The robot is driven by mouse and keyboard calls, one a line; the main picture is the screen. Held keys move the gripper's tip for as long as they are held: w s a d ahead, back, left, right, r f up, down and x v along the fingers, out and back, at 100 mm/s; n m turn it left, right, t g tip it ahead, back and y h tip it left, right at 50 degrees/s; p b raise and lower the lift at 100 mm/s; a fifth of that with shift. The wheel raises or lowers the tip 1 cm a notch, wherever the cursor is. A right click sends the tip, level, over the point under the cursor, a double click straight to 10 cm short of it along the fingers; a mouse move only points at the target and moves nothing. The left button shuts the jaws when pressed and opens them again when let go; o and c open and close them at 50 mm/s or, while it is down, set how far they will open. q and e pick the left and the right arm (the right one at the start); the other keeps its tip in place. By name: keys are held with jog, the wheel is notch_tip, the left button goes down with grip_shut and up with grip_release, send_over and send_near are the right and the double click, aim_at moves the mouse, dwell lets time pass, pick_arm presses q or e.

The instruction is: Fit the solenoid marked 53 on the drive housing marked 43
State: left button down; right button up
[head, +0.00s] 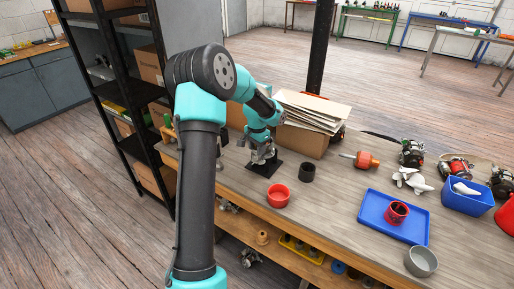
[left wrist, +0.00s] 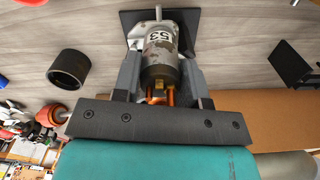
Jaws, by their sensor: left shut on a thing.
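The solenoid marked 53 (left wrist: 160,52) is a worn grey cylinder with a pin at its far end and copper-coloured terminals at its near end. My left gripper (left wrist: 158,75) is shut on it, one finger on each side. In the head view my left gripper (head: 262,157) is at a black square plate (head: 267,169) on the bench. The plate also shows behind the solenoid in the left wrist view (left wrist: 188,19); I cannot tell whether they touch. No mark 43 is readable. A pale silver casting (head: 412,180) on the bench may be the drive housing. My right gripper is out of view.
A black ring (head: 307,172) and a red bowl (head: 278,195) stand close to the plate. Papers in a cardboard box (head: 304,138) are behind. To the right are an orange-and-grey rotor (head: 364,160), a blue tray (head: 371,217) with a red cup, and a blue bin (head: 466,203).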

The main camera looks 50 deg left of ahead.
pick_arm(q)
jog(key=shift+f, duration=0.15)
dwell(0.6)
jog(key=c, duration=0.6)
grip_release()
notch_tip(320, 180, up, 18)
jog(key=shift+f, duration=0.25)
notch_tip(320, 180, up, 4)
dwell(0.5)
dwell(0.4)
